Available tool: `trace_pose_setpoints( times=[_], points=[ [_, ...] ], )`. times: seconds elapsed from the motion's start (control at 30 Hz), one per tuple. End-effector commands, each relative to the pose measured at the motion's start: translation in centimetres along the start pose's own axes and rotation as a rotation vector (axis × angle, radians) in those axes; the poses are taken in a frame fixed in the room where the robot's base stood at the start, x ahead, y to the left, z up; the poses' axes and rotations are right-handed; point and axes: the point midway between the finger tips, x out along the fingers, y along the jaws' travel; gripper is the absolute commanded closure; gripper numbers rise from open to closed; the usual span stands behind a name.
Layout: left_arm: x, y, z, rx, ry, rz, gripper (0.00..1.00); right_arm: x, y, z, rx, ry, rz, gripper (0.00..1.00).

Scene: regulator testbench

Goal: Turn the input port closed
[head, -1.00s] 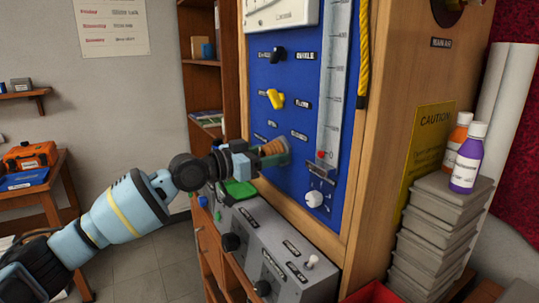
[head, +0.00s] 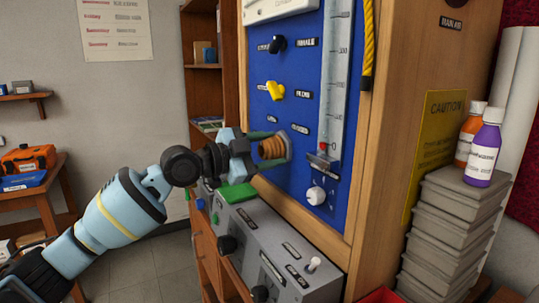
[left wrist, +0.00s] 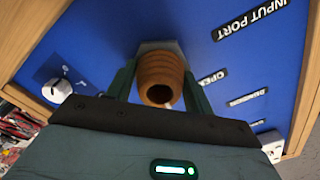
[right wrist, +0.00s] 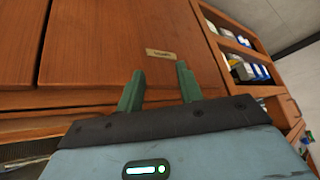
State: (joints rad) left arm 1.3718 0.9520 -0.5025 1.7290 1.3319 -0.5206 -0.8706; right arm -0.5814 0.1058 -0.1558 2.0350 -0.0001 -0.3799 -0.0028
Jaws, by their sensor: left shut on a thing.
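The input port is an orange-brown ribbed, hollow nozzle (head: 271,148) on a grey hexagonal base, on the blue panel. My left gripper (head: 262,150) is shut on it, with one green finger on each side. In the left wrist view the port (left wrist: 158,72) shows its dark round mouth between the fingers of the left gripper (left wrist: 160,90). The label "INPUT PORT" (left wrist: 249,18) and a label reading "OPEN" (left wrist: 212,78) are beside it. My right gripper (right wrist: 158,90) shows only in the right wrist view, open and empty, in front of brown wooden doors.
The blue panel (head: 296,75) also carries a black knob (head: 278,44), a yellow knob (head: 275,91), a white knob (head: 315,195) and a clear flow tube (head: 335,85). A grey control box (head: 290,240) juts out below. Stacked grey trays (head: 445,235) with bottles stand at the right.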

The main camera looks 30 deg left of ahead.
Motion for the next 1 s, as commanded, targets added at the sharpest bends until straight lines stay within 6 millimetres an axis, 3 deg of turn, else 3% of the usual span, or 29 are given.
trace_pose_setpoints(
  times=[0.6,1.0],
  points=[
    [0.0,0.0,0.0,0.559,0.001,-0.002,0.71,1.1,0.1,1.0,0.002,-0.012,-0.001,0.64],
    [0.0,0.0,-0.1,0.761,0.001,-0.001,0.71,1.4,0.1,1.0,0.000,-0.009,-0.001,0.64]
  ],
)
